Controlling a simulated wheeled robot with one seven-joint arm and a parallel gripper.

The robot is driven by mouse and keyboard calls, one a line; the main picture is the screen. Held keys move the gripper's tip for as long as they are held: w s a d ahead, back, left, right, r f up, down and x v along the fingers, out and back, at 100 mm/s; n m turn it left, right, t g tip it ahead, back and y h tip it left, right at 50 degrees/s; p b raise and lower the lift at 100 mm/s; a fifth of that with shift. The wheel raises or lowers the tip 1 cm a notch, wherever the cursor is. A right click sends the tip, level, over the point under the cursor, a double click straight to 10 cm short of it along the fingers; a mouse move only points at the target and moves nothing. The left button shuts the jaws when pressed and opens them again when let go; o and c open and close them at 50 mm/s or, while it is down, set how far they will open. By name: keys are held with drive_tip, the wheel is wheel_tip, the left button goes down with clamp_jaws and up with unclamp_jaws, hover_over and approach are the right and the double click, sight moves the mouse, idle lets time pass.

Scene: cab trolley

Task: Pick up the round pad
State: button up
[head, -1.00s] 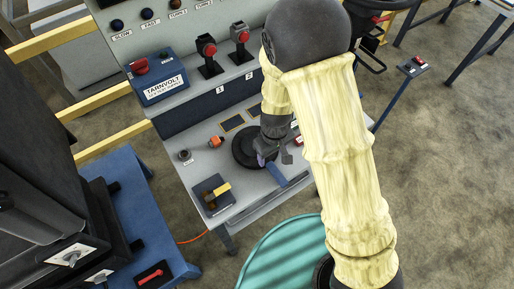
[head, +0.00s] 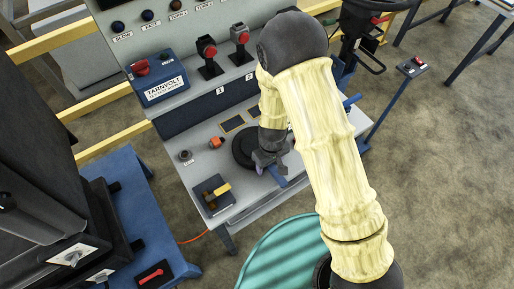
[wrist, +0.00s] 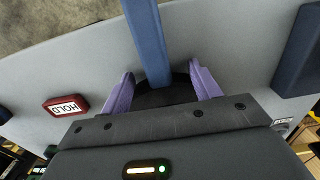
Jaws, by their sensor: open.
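The round pad (head: 243,148) is a flat black disc lying on the grey desk top. My gripper (head: 266,166) is over its right side in the head view, hiding part of it. In the wrist view, a dark rounded piece, seemingly the pad (wrist: 165,95), shows between the two purple fingers of my gripper (wrist: 162,72). The fingers are apart. I cannot tell whether the fingers touch the pad.
An orange knob (head: 216,142) and a dark box with a yellow lever (head: 213,192) stand left of the pad. Two red-topped joysticks (head: 207,47) and a blue TARNVOLT box (head: 159,80) are behind. A red HOLD block (wrist: 66,106) lies near the gripper.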

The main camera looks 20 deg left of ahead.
idle(0.5)
clamp_jaws()
